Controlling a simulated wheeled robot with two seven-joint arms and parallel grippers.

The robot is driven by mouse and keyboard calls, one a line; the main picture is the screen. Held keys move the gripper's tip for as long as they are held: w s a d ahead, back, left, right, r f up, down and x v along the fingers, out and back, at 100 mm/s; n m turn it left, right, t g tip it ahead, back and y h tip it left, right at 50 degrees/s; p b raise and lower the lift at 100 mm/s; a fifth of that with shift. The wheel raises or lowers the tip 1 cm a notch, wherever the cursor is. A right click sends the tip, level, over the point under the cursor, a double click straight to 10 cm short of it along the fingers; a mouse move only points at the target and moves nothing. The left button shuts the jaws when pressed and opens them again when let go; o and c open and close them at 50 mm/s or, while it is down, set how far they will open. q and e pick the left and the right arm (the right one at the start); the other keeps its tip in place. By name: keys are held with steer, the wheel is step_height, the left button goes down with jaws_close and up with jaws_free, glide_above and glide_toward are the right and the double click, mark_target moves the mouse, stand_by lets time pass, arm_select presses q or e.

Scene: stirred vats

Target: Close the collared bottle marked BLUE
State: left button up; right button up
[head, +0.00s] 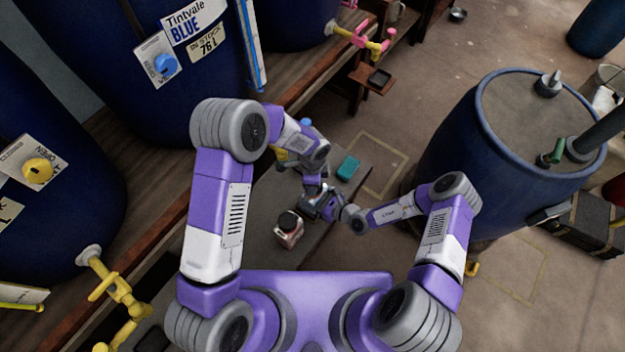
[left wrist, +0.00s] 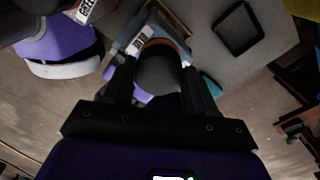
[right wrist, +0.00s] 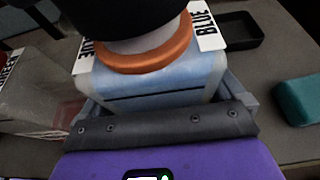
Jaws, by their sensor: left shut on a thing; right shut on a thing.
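The collared bottle marked BLUE (right wrist: 150,82) fills the right wrist view, with pale blue contents, an orange collar (right wrist: 150,60) and labels on its sides. My right gripper (right wrist: 160,105) is shut on its body; it also shows in the head view (head: 328,208). A black cap (right wrist: 120,15) is at the bottle's mouth above a whitish neck. In the left wrist view my left gripper (left wrist: 158,85) is shut around the dark round cap (left wrist: 160,75), with the collar behind it. Whether the cap is fully seated cannot be told. In the head view the grippers largely hide the bottle.
Another bottle with a dark cap and pinkish contents (head: 288,232) stands close by on the grey bench. A teal block (head: 348,168) and a dark shallow tray (right wrist: 240,30) lie near. Large blue vats with taps stand left; a blue drum (head: 455,150) stands right.

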arm_select(q)
steer(key=shift+f, duration=0.45)
steer(key=o, duration=1.2)
steer(key=shift+c, duration=0.2)
step_height(320, 180, up, 12)
